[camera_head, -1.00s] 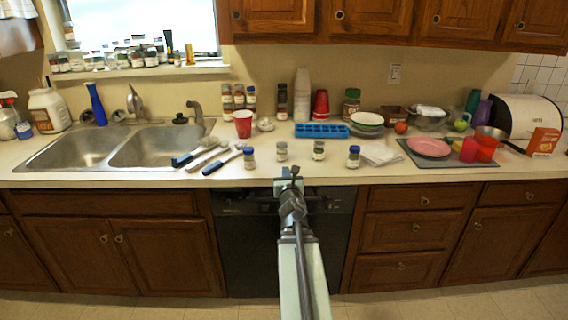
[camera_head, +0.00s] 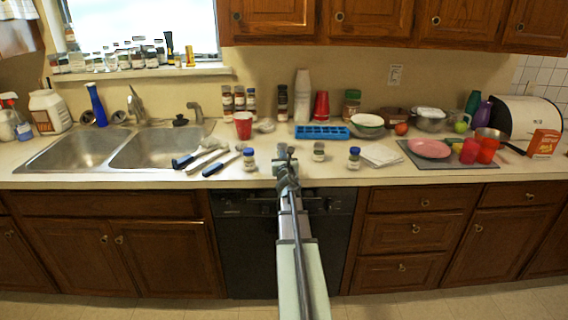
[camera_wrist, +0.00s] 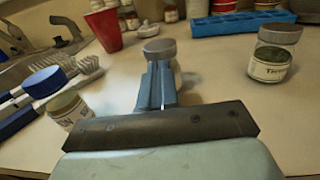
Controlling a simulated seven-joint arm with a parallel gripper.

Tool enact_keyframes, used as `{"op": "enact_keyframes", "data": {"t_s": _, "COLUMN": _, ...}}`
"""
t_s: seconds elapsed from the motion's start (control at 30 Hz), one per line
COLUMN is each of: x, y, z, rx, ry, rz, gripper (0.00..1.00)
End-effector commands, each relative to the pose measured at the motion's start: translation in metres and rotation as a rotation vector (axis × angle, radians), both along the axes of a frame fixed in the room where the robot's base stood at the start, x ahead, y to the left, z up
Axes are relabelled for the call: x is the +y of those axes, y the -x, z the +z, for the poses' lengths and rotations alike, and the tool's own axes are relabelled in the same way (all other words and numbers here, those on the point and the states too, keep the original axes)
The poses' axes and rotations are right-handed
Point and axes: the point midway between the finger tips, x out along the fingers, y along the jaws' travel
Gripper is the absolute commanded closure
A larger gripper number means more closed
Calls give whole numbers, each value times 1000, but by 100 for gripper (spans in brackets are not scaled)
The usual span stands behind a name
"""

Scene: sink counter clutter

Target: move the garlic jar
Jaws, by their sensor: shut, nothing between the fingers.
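Several small spice jars stand in a row along the counter's front part. My gripper (camera_head: 285,152) reaches over the counter edge, and its fingers in the wrist view (camera_wrist: 158,82) are together and empty. Directly beyond the fingertips is a grey-lidded jar (camera_wrist: 160,48), its body and label mostly hidden; I cannot tell whether they touch. A grey-lidded jar (camera_head: 318,151) with a white label stands to the right; it also shows in the wrist view (camera_wrist: 273,55). A blue-lidded jar (camera_head: 249,160) stands to the left. No label clearly reads garlic.
Another blue-lidded jar (camera_head: 354,157) and a napkin stack (camera_head: 382,154) lie further right. Blue-handled brushes (camera_head: 220,163) are on the left by the sink (camera_head: 120,147). A red cup (camera_head: 243,125) and a blue ice tray (camera_head: 321,132) stand behind.

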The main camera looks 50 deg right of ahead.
Motion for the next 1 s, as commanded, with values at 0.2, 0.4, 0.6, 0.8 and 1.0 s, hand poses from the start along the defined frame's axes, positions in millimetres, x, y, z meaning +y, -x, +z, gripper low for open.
{"op": "enact_keyframes", "data": {"t_s": 0.2, "x": -6, "y": -6, "z": 0, "rx": 0, "ry": 0, "rz": 0, "gripper": 100}}
{"op": "enact_keyframes", "data": {"t_s": 0.4, "x": -5, "y": -6, "z": 0, "rx": 0, "ry": 0, "rz": 0, "gripper": 100}}
{"op": "enact_keyframes", "data": {"t_s": 0.6, "x": -12, "y": -14, "z": 0, "rx": 0, "ry": 0, "rz": 0, "gripper": 100}}
{"op": "enact_keyframes", "data": {"t_s": 0.8, "x": -39, "y": -45, "z": 0, "rx": 1, "ry": 1, "rz": 0, "gripper": 100}}
{"op": "enact_keyframes", "data": {"t_s": 1.0, "x": -71, "y": -80, "z": 0, "rx": 1, "ry": 1, "rz": 0, "gripper": 100}}
